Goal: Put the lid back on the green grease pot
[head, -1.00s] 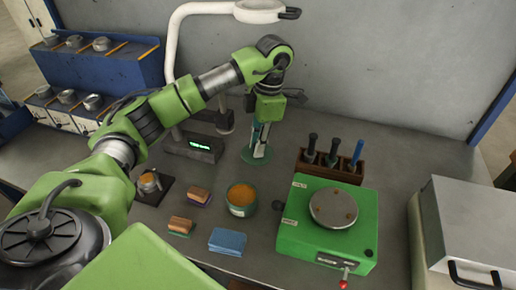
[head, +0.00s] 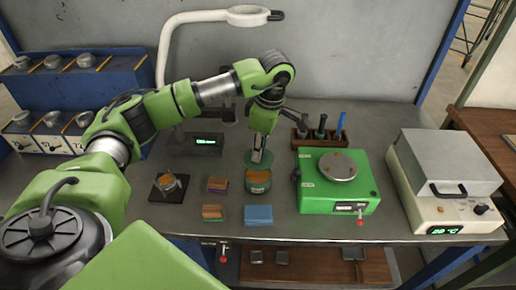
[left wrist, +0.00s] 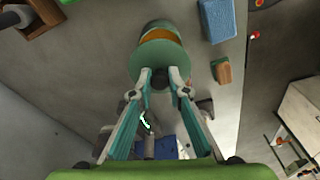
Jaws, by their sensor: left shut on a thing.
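The green grease pot (head: 258,186) stands on the grey bench with orange-brown grease showing in its open top. My left gripper (head: 258,155) is shut on the green lid (head: 248,162) and holds it just behind and above the pot. In the left wrist view, my left gripper (left wrist: 160,79) pinches the dark knob at the middle of the round lid (left wrist: 158,58). The lid overlaps the pot (left wrist: 160,29) in that view, with a strip of grease visible past its edge. Whether the lid touches the rim cannot be told. My right gripper is not in view.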

